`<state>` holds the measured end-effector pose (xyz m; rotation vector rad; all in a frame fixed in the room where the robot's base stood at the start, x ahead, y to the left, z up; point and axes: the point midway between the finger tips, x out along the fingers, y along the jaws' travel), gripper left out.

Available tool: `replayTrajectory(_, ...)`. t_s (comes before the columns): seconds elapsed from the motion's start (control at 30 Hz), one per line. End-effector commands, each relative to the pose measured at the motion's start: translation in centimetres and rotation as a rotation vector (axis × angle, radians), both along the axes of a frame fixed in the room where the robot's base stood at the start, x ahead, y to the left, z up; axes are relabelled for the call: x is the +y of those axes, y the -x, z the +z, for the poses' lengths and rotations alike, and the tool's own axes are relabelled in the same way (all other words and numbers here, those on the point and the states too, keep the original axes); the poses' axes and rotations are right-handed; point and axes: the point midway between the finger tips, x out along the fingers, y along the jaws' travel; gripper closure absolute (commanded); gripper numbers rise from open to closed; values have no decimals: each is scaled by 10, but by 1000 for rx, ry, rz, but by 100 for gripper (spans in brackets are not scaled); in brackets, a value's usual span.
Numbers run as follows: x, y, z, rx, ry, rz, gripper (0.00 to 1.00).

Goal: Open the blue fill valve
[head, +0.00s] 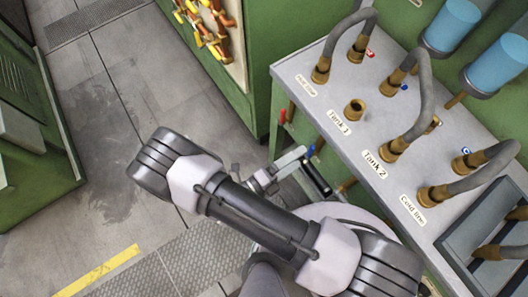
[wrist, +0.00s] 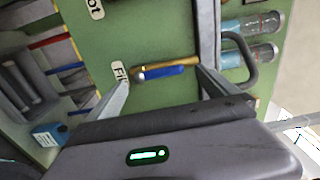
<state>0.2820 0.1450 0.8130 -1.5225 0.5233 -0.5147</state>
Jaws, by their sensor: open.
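The blue fill valve (wrist: 165,72) is a blue lever with a brass body on a green panel. In the wrist view it lies roughly level beside a partly covered label starting "Fi" (wrist: 120,74). My gripper (wrist: 166,80) is open, with one finger on each side of the lever; I cannot tell whether either finger touches it. In the head view, a small blue part (head: 311,150), likely the same lever, shows by my fingers under the bench edge. My arm hides much of that panel in the head view.
A grey bench top (head: 330,85) with hose fittings and labels overhangs the panel. A red handle (head: 283,115) is below its left edge. In the wrist view, a curved grey handle or hose (wrist: 245,60) and blue cylinders (wrist: 250,25) lie right. Open floor (head: 120,130) is at left.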

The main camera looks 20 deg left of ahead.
Motion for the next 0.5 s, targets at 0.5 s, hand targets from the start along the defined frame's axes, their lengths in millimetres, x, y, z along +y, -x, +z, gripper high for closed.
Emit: replayTrajectory(0.5,69,89,0,0,0,1,2)
